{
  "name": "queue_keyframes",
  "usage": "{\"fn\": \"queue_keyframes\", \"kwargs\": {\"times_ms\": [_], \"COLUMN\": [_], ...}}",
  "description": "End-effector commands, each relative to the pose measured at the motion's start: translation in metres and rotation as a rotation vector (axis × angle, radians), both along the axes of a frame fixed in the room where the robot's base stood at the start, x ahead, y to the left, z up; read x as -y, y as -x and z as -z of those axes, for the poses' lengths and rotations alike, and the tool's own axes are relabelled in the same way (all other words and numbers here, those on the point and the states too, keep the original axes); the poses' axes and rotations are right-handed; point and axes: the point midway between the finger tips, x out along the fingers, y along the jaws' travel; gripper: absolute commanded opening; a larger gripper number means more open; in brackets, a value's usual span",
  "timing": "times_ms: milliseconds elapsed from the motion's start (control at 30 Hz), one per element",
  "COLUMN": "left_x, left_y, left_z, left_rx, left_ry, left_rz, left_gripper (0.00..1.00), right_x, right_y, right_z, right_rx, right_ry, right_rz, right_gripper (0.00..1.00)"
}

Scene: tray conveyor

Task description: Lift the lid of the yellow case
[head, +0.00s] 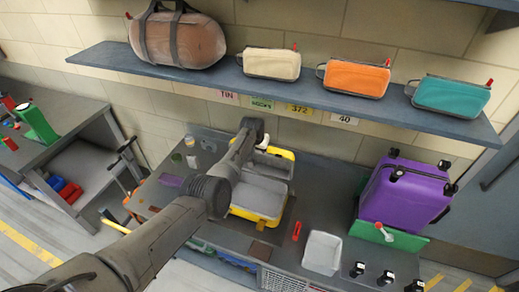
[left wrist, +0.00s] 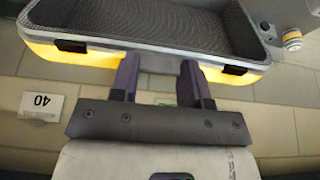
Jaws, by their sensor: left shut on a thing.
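The yellow case (head: 240,211) stands open on the dark workbench, with a grey interior. Its lid (head: 286,153) is raised at the back, partly hidden behind my left arm. In the left wrist view the lid (left wrist: 85,57) shows its yellow edge, grey rim, dark lining and two black latches. My left gripper (left wrist: 159,70) is shut at the middle of the lid's front edge, its two dark fingers on either side of a grey part there. In the head view the fingers are hard to make out behind the wrist. My right gripper is not in view.
A purple suitcase (head: 405,195) stands at the right of the bench. A white bin (head: 322,253) and a red tool (head: 296,231) lie right of the case. A shelf (head: 300,91) with a bag and several pouches hangs above the bench. A small cylinder (left wrist: 292,40) is near the lid.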

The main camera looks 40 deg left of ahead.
Motion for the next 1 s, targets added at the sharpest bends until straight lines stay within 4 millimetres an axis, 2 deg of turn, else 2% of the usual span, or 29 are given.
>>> {"fn": "queue_keyframes", "kwargs": {"times_ms": [167, 200, 467, 767, 1000], "left_x": [-0.001, 0.0, 0.0, 0.0, 0.003], "left_y": [0.0, 0.0, 0.0, 0.0, 0.006], "left_z": [0.0, 0.0, 0.0, -0.001, -0.019], "left_rx": [0.002, 0.002, 0.001, 0.001, 0.001], "left_ry": [-0.002, -0.002, 0.0, -0.001, -0.002], "left_rz": [0.0, 0.0, 0.0, 0.001, 0.001], "left_gripper": [0.0, 0.43, 0.68, 0.68, 0.68], "right_x": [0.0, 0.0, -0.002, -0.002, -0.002], "right_y": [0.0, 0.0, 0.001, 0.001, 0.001], "right_z": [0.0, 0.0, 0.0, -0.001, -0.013], "right_rx": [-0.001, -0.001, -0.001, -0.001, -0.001], "right_ry": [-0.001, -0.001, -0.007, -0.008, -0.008], "right_rz": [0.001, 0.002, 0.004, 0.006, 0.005], "right_gripper": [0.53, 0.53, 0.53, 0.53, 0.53]}}
